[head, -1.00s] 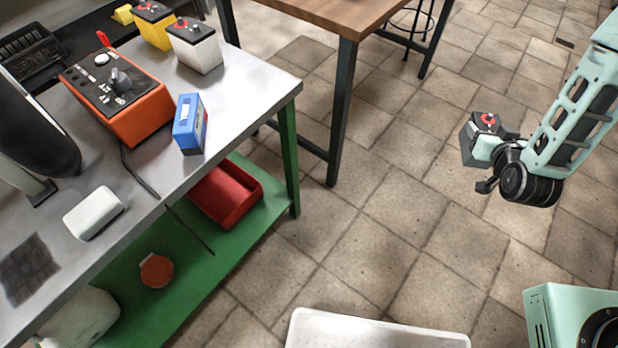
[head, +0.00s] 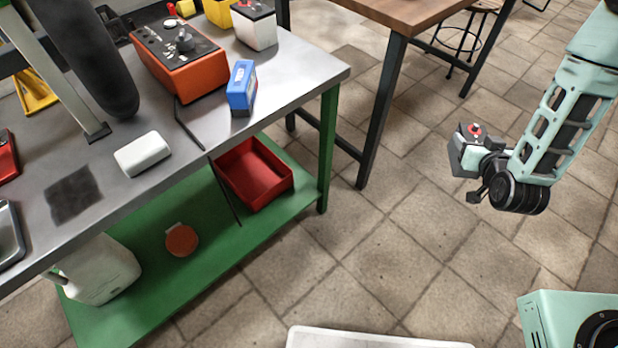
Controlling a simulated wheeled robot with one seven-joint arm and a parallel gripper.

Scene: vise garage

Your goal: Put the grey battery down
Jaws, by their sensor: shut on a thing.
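The grey battery (head: 461,157) has a dark top with a red mark. My gripper (head: 476,160) is shut on it and holds it in the air over the tiled floor, at the right of the head view. The gripper's fingers are small and partly hidden by the battery and the wrist. The battery is well apart from the workbench (head: 293,75), which stands at the left with a grey metal top.
On the bench are an orange charger box (head: 178,55), a blue box (head: 242,88), a white battery (head: 254,25), a yellow battery (head: 217,10) and a white block (head: 142,153). A red bin (head: 254,174) sits on the green lower shelf (head: 205,255). A wooden table (head: 410,12) stands behind.

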